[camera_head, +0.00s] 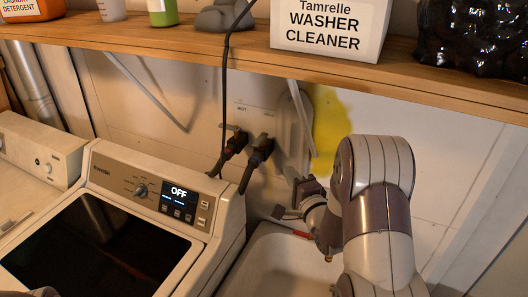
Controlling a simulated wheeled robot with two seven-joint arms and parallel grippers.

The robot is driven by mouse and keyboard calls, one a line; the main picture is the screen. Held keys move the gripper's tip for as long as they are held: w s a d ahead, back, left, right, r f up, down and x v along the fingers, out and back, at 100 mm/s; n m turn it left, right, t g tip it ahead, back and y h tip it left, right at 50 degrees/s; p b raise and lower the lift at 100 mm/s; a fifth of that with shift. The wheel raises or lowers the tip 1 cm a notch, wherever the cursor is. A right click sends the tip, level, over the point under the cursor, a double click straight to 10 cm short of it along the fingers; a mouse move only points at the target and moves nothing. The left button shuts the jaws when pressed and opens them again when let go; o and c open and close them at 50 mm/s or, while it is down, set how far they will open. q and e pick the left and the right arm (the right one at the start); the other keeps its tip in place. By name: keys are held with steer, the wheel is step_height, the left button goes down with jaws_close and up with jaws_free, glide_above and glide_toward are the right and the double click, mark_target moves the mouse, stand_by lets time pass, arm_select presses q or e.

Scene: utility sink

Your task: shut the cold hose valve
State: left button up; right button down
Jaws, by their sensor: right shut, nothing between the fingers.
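The cold hose valve (261,148) is the right one of two dark hose fittings on the wall panel behind the washer. Small print stands above them; the left word looks like HOT, and the right one is too small to read surely. Whether the cold valve's handle is open or shut is not clear. My right gripper (281,213) is shut and empty, below and to the right of the cold valve, over the sink's back edge and apart from the valve.
The hot hose fitting (235,142) is just left of the cold one. A washer (225,205) with an OFF display stands in front at left. A white sink (262,262) is below my right arm. A wooden shelf (205,46) with a cleaner box (330,28) overhangs. A black cord (225,90) hangs down.

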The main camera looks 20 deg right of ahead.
steer(key=p, duration=0.4)
glide_toward(259, 146)
steer(key=w+d, duration=0.3)
steer(key=w+a+p, duration=0.1)
steer(key=w+p, duration=0.1)
steer(key=shift+w+a+r, duration=0.2)
steer(key=shift+w+a, duration=0.15)
steer(key=shift+w+a+f, duration=0.15)
steer(key=shift+w+a, duration=0.1)
steer(key=shift+a, duration=0.05)
steer(key=shift+d, duration=0.1)
steer(key=shift+w+a+m+h+b, duration=0.1)
steer(key=shift+a+m+h+b, duration=0.3)
steer(key=shift+h+b, duration=0.2)
steer(key=shift+f, duration=0.1)
